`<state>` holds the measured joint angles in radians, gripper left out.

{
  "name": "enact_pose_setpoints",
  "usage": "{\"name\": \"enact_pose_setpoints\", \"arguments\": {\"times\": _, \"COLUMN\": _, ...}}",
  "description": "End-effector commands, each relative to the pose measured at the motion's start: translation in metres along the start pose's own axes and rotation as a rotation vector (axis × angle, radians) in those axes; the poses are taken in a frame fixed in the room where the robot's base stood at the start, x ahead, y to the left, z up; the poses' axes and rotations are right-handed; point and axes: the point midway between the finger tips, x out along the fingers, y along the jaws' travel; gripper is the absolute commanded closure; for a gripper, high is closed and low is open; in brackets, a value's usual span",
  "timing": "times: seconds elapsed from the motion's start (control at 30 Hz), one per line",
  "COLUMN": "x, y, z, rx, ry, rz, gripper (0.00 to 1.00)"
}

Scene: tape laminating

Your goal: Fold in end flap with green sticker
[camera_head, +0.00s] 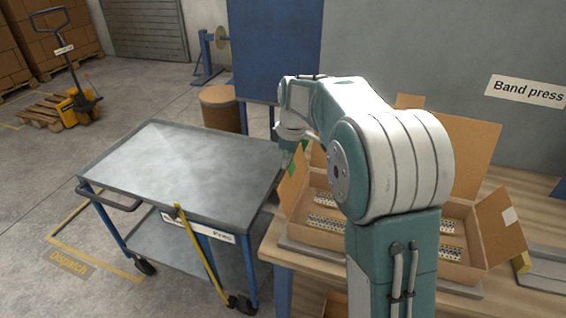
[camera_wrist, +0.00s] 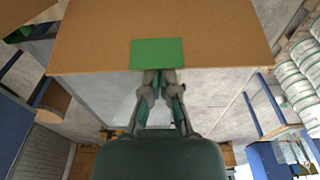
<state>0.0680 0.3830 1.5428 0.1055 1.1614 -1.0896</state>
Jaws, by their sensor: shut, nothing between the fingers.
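The open carton (camera_head: 460,271) stands on the wooden bench, partly hidden behind my arm. Its left end flap (camera_head: 296,180) stands up and leans outward; the green sticker (camera_head: 291,170) shows as a small patch near its edge. In the wrist view this flap (camera_wrist: 90,40) fills the top, with the green sticker (camera_wrist: 157,52) at its edge. My gripper (camera_wrist: 160,76) is shut and empty, its fingertips at the sticker's lower edge; I cannot tell whether they touch. In the head view my gripper (camera_head: 287,160) is at the flap's outer side, mostly hidden by my arm.
The right end flap (camera_head: 499,224) with a white sticker and the tall back flap (camera_head: 467,150) stand open. Patterned goods (camera_head: 325,199) lie inside. A grey cart (camera_head: 180,165) stands left of the bench, its top clear. A wooden bench (camera_head: 525,288) supports the carton.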

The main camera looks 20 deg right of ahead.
Motion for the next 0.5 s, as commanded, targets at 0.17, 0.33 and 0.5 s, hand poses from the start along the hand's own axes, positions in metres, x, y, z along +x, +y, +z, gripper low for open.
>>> {"name": "enact_pose_setpoints", "arguments": {"times": 0.17, "x": -0.005, "y": 0.000, "z": 0.014, "rx": 0.007, "ry": 0.115, "rz": 0.000, "gripper": 1.00}}
{"name": "enact_pose_setpoints", "arguments": {"times": 0.33, "x": -0.009, "y": 0.000, "z": 0.031, "rx": 0.009, "ry": 0.274, "rz": 0.001, "gripper": 1.00}}
{"name": "enact_pose_setpoints", "arguments": {"times": 0.5, "x": -0.010, "y": 0.001, "z": 0.049, "rx": 0.011, "ry": 0.435, "rz": 0.001, "gripper": 1.00}}
